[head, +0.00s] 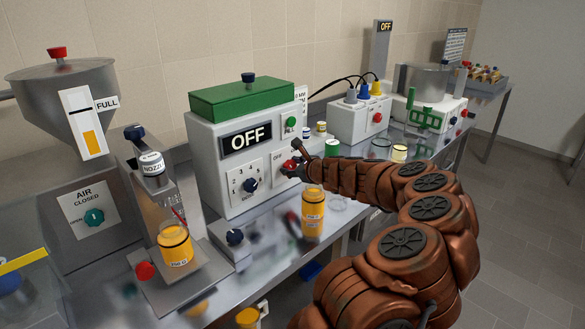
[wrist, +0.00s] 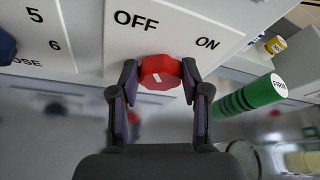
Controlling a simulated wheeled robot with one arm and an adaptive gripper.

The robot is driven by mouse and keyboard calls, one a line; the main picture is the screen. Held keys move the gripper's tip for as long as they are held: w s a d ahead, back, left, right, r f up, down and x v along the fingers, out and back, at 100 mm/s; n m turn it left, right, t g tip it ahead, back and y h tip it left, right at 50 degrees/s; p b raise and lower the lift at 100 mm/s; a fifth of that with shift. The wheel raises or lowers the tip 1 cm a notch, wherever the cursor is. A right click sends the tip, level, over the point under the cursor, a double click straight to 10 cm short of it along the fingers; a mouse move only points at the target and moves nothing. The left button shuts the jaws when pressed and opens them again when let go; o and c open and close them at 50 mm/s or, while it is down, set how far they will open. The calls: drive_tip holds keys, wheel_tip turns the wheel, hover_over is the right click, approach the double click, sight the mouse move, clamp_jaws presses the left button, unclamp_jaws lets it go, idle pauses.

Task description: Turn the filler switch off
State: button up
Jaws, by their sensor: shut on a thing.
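The filler switch is a red knob (wrist: 160,72) on a white plate (wrist: 200,30) marked OFF at upper left and ON at right. It carries a pale line, but I cannot tell clearly which label the line points to. My gripper (wrist: 159,78) is shut on the knob, one finger on each side. In the head view the red knob (head: 289,165) is on the front of the white filler box (head: 215,165), partly hidden by my gripper (head: 294,168). A dark display (head: 247,141) on that box reads OFF.
A numbered dose knob (head: 250,185) is left of the switch. A filled orange jar (head: 313,213) stands below my arm. A green cylinder (wrist: 250,96) is right of my gripper in the wrist view. A hopper (head: 65,95) stands at left.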

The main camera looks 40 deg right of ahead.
drive_tip(key=o, duration=1.1)
drive_tip(key=shift+o, duration=0.2)
drive_tip(key=shift+s, duration=0.15)
drive_tip(key=shift+v, duration=5.9)
